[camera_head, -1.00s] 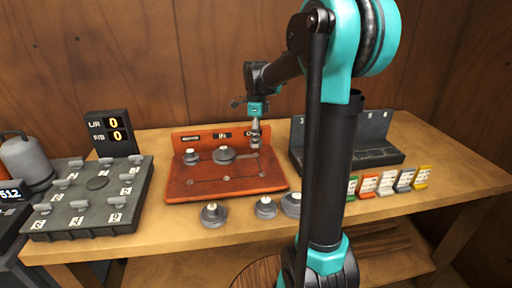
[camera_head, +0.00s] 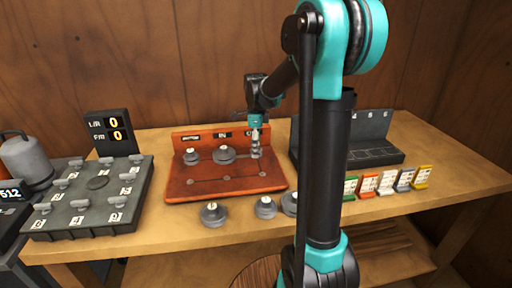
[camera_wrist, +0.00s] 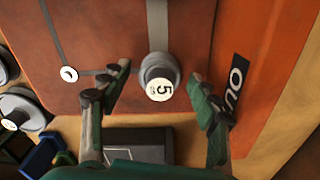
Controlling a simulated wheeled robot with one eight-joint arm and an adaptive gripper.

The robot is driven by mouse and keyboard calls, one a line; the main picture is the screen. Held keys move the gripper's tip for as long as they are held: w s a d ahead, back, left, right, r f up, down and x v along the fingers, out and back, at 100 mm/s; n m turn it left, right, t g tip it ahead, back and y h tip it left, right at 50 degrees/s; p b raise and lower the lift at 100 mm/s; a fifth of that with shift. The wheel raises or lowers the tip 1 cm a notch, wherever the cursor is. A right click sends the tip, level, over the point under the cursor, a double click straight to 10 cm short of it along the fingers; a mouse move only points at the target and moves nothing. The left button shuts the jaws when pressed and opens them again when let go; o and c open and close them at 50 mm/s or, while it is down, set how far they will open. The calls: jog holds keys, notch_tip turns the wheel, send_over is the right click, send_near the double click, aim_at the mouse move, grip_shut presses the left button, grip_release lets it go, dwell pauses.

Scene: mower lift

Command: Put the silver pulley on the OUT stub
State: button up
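My gripper (camera_wrist: 160,82) is open, with a finger on either side of the pulley and a visible gap at each side. In the head view my gripper (camera_head: 255,138) is low over the pulley (camera_head: 256,153). The OUT stub itself is hidden, and I cannot tell how deep the pulley sits.
Two other pulleys (camera_head: 191,157) (camera_head: 224,155) stand on the board. Loose pulleys (camera_head: 212,214) (camera_head: 265,208) (camera_head: 289,204) lie on the table in front. A dark rack (camera_head: 365,155) and coloured cards (camera_head: 386,183) are at right. A grey weight panel (camera_head: 75,215) is at left.

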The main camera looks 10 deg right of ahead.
notch_tip(320, 180, up, 12)
jog(key=shift+r, duration=0.15)
dwell(0.6)
